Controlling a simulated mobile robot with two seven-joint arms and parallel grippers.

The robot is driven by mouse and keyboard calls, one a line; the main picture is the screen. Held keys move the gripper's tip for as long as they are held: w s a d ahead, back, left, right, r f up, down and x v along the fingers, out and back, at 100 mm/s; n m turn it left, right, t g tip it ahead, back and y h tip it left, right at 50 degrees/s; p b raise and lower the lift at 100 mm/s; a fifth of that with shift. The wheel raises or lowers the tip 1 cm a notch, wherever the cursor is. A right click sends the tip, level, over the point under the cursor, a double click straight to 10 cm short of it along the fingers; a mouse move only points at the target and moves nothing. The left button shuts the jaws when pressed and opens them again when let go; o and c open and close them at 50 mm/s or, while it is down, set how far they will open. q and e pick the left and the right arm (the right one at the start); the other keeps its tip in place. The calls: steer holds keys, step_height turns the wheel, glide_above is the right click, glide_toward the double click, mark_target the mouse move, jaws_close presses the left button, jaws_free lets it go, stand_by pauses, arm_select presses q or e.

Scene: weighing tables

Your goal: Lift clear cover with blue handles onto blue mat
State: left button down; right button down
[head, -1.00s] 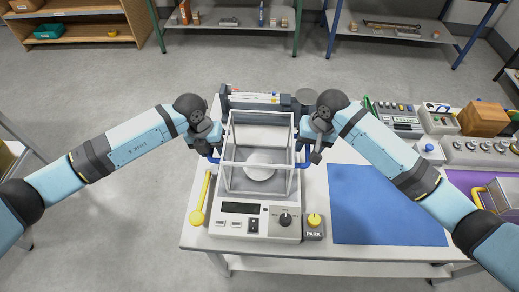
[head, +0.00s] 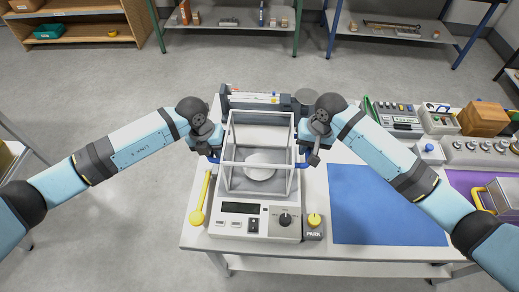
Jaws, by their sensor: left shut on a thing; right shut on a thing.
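The clear cover (head: 259,134) is a box with pale edges. It stands around the round weighing pan (head: 260,172) on the balance (head: 204,218). I cannot tell whether its lower edge touches the balance. My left gripper (head: 213,155) is shut on the blue handle at the cover's left side. My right gripper (head: 303,158) is shut on the blue handle at its right side. The fingers hide most of both handles. The blue mat (head: 385,205) lies flat and empty on the table, right of the balance.
A yellow-knobbed PARK block (head: 314,225) stands between balance and mat. A yellow wand-like tool (head: 200,205) lies left of the balance. A dark rack (head: 262,100) stands behind it. Boxes and a wooden block (head: 483,118) fill the table's back right.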

arm_select(q)
steer(key=shift+r, duration=0.25)
arm_select(e)
steer(key=shift+r, duration=0.2)
